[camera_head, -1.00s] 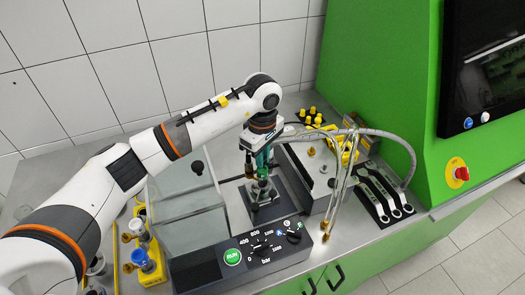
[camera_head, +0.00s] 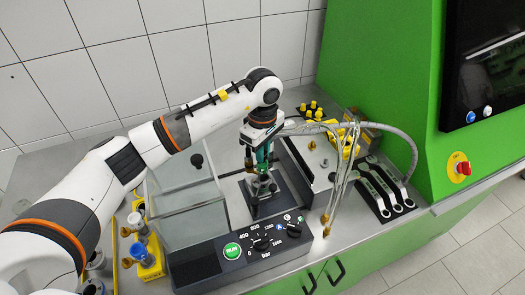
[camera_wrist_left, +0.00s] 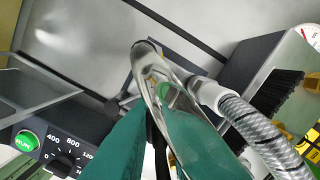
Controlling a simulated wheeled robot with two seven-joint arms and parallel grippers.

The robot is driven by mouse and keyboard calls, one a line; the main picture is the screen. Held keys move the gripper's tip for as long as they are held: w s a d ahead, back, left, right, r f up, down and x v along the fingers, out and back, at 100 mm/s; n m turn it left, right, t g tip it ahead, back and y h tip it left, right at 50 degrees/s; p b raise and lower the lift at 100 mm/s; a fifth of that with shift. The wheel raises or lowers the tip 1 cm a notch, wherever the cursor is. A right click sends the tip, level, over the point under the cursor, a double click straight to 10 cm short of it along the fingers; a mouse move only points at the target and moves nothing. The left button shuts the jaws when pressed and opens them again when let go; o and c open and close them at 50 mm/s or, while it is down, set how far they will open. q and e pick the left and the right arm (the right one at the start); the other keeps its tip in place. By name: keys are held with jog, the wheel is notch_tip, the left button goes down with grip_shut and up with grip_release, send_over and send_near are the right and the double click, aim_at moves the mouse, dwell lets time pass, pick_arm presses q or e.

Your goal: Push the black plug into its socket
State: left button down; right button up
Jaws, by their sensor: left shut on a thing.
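My left gripper (camera_head: 262,164) points down over the metal pump unit (camera_head: 259,187), which stands on a dark base plate. Its teal fingers also show in the left wrist view (camera_wrist_left: 158,140), closed on a narrow black piece (camera_wrist_left: 158,150) that appears to be the black plug. The fingers hide most of it. The shiny metal of the pump fills the middle of the wrist view, just beyond the fingertips. The socket cannot be made out, so I cannot tell whether the plug touches it. My right gripper is not in view.
A braided hose (camera_wrist_left: 262,135) runs close beside the fingers. A glass tank (camera_head: 190,215) stands left of the pump, and a black control panel (camera_head: 240,255) with a green RUN button lies in front. Wrenches (camera_head: 385,188) and yellow-capped fittings (camera_head: 312,111) are to the right.

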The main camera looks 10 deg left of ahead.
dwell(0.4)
pick_arm(q)
jog(key=shift+b, duration=0.4)
jog(key=shift+f, duration=0.15)
jog(key=shift+f+b, duration=0.35)
jog(key=shift+b, duration=0.3)
dwell(0.4)
jog(key=shift+f, duration=0.1)
jog(key=shift+f+b, duration=0.1)
jog(key=shift+b, duration=0.4)
